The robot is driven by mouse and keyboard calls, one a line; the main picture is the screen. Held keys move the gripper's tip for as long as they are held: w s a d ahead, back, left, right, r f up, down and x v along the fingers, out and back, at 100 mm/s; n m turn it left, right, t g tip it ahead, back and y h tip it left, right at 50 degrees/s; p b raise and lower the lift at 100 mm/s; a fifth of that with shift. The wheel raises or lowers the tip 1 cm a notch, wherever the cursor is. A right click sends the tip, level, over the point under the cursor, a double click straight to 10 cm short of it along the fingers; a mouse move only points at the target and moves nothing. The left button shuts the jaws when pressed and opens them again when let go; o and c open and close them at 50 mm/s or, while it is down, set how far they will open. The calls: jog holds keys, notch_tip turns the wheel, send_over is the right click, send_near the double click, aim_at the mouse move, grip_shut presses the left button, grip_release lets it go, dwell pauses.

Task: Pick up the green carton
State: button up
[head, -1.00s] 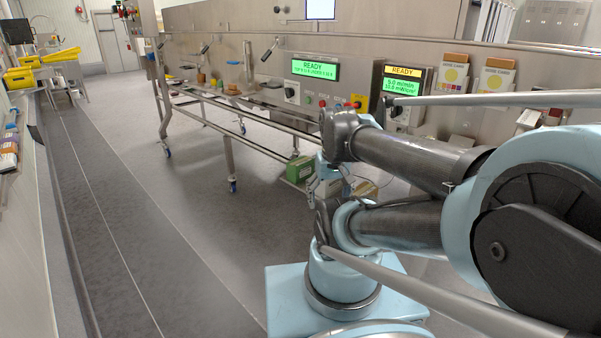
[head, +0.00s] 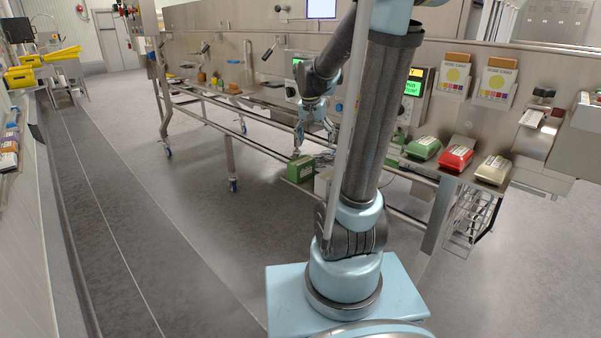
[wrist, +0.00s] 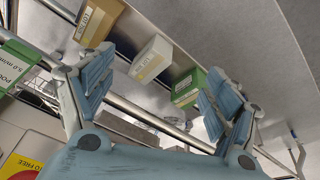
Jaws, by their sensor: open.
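The green carton (head: 300,169) stands low by the lower rail of the steel line in the head view. In the wrist view the green carton (wrist: 187,88) shows between my spread fingers, nearer the right finger and apart from both. A white carton (head: 323,182) is beside it, also seen in the wrist view (wrist: 151,58). A tan carton (wrist: 97,20) lies farther up-left in that view. My gripper (head: 315,145) is open and empty, just above and right of the green carton in the head view. Its spread fingers also show in the wrist view (wrist: 158,68).
Steel rails (head: 262,148) run beside the cartons. Green, red and pale boxes (head: 455,157) sit on a ledge at right. The floor (head: 190,230) left of the line is clear.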

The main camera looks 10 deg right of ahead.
jog(key=w+a+f+m+h, duration=0.1)
jog(key=w+f, duration=0.1)
jog(key=w, duration=0.6)
jog(key=w+a+f+m, duration=0.1)
jog(key=w+f+m, duration=0.1)
jog(key=w, duration=0.5)
jog(key=m, duration=0.3)
send_near(301, 160)
jog(key=shift+h, duration=0.4)
jog(key=x, duration=1)
jog(key=shift+s+a+f, duration=0.2)
jog(key=shift+a, duration=0.1)
jog(key=shift+x, duration=2.75)
jog(key=shift+a+f, duration=0.15)
jog(key=shift+f, duration=0.1)
jog(key=c, duration=1.2)
